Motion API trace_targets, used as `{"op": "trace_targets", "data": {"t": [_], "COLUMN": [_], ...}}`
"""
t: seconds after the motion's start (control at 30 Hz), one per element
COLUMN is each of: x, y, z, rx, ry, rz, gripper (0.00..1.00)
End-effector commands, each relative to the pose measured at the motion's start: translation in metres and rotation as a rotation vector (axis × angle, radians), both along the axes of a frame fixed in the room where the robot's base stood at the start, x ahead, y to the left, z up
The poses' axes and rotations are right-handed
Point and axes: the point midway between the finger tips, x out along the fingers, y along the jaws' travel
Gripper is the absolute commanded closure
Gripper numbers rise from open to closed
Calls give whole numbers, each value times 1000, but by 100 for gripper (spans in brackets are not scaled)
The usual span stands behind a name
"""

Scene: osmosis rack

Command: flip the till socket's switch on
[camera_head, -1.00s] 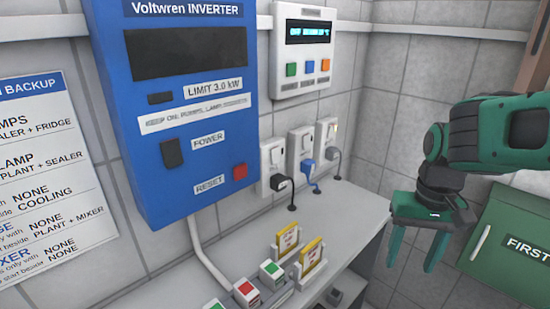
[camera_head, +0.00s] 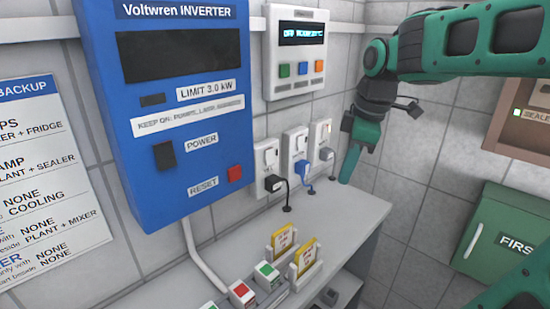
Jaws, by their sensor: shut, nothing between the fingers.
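Three white wall sockets stand in a row right of the inverter: a left one with a black plug (camera_head: 276,183), a middle one (camera_head: 291,141) with a blue plug (camera_head: 303,168), and a right one (camera_head: 320,131) with a grey plug (camera_head: 327,154). Their labels are too small to read, so I cannot tell which is the till socket. A small warm-coloured spot shows on the right socket; the switch positions are unclear. My gripper (camera_head: 346,180) is shut and empty, pointing down just right of the right socket, apart from it in the picture.
The blue inverter (camera_head: 182,75) fills the left of the wall. A white controller (camera_head: 297,67) hangs above the sockets. A grey shelf top (camera_head: 340,215) lies below, with card holders (camera_head: 305,258) and push buttons (camera_head: 241,292) at its front. A green first-aid box (camera_head: 500,240) is at right.

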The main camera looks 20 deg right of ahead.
Motion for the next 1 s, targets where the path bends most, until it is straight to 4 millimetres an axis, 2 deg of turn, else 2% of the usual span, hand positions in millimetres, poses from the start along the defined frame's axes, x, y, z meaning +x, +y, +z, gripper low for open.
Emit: {"op": "trace_targets", "data": {"t": [0.03,0.2,0.4,0.5,0.7,1.0], "x": [14,51,81,90,96,95], "y": [8,35,63,73,79,79], "z": [9,39,65,73,79,78], "rx": [-16,-79,-150,-175,-194,-194], "ry": [-20,-93,-162,-184,-200,-200], "rz": [110,490,840,947,1031,1031], "gripper": [100,100,100,100,100,100]}}
